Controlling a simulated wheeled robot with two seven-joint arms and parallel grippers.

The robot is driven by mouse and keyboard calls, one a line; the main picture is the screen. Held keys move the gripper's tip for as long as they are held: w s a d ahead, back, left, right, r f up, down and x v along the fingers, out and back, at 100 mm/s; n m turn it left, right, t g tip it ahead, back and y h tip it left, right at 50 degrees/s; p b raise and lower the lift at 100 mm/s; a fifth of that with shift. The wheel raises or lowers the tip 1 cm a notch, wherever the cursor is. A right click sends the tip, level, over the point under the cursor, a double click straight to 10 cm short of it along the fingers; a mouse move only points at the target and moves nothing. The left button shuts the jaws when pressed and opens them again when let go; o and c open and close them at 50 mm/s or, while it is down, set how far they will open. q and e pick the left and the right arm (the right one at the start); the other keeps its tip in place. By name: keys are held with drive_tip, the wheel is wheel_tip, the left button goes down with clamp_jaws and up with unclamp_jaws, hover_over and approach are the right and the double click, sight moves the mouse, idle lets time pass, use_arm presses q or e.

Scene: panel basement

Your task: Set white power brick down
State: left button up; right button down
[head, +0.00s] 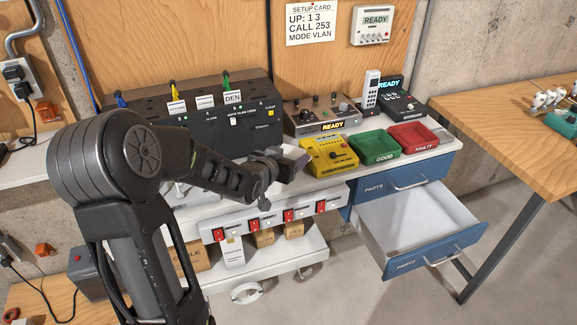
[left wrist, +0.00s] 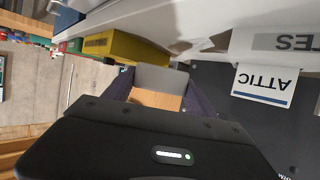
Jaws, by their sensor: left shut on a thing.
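My left gripper (head: 288,164) is above the front part of the white bench, in front of the black panel and left of the yellow tester. It is shut on a small block, which I take for the white power brick. In the left wrist view the white power brick (left wrist: 155,78) looks grey in shade between the fingertips of the left gripper (left wrist: 157,88). Most of it is hidden by the fingers in the head view. I cannot tell whether it touches the bench. My right gripper is not in view.
The yellow tester (head: 329,156), green tray (head: 374,148) and red tray (head: 413,138) stand to the right. The black panel (head: 205,118) is behind. A strip with red switches (head: 270,221) runs along the front. An empty drawer (head: 415,225) stands open at lower right.

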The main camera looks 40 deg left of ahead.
use_arm(q)
wheel_tip(320, 180, down, 4)
drive_tip(key=shift+r, duration=0.25)
drive_tip(key=shift+f, duration=0.1)
drive_tip(key=shift+f, duration=0.15)
drive_tip(key=o, duration=1.2)
